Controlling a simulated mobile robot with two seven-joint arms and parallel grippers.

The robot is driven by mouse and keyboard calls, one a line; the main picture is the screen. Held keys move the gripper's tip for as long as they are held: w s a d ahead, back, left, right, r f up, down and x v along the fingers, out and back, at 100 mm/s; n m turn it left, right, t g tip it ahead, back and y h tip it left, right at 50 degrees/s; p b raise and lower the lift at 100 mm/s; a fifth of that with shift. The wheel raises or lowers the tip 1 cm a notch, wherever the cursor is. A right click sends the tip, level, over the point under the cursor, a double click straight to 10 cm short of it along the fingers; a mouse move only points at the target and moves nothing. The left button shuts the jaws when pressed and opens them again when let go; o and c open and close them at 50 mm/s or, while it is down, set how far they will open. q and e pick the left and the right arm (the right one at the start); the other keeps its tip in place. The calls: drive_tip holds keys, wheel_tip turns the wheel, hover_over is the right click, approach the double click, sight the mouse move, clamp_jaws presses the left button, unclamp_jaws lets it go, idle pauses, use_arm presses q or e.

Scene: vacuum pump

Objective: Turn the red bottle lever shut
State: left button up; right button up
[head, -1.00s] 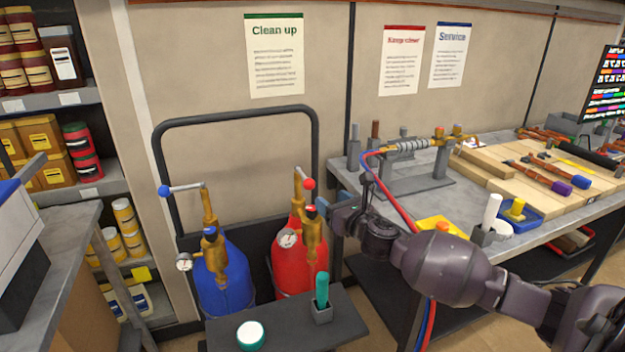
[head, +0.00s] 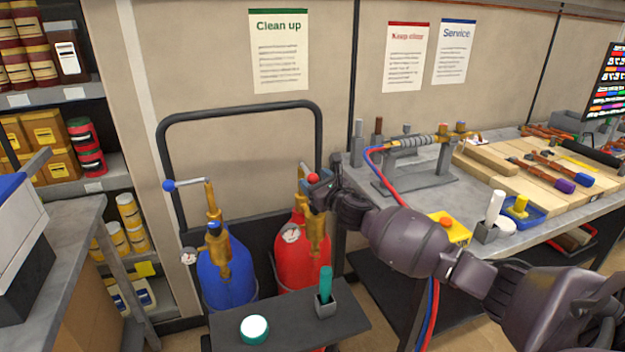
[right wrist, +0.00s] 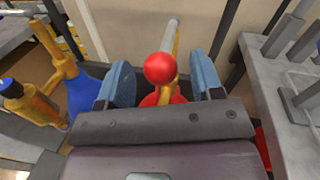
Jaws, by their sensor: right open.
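The red bottle (head: 292,258) stands in a cart, with a brass valve (head: 318,235) on top. Its lever ends in a red ball knob (head: 313,178), which points toward me. My right gripper (head: 318,188) is at the lever, partly covering it in the head view. In the right wrist view the open blue fingers (right wrist: 163,82) stand on either side of the red knob (right wrist: 158,68), with gaps to both. The grey lever bar (right wrist: 171,36) runs away behind the knob. My left gripper is not in view.
A blue bottle (head: 228,275) with its own blue-knobbed lever (head: 186,184) stands to the left. A black cart handle (head: 240,112) rises behind both. A workbench (head: 420,205) with tools is to the right. A teal-handled tool (head: 325,283) stands in front.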

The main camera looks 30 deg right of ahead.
drive_tip(key=shift+w, duration=0.9)
clamp_jaws()
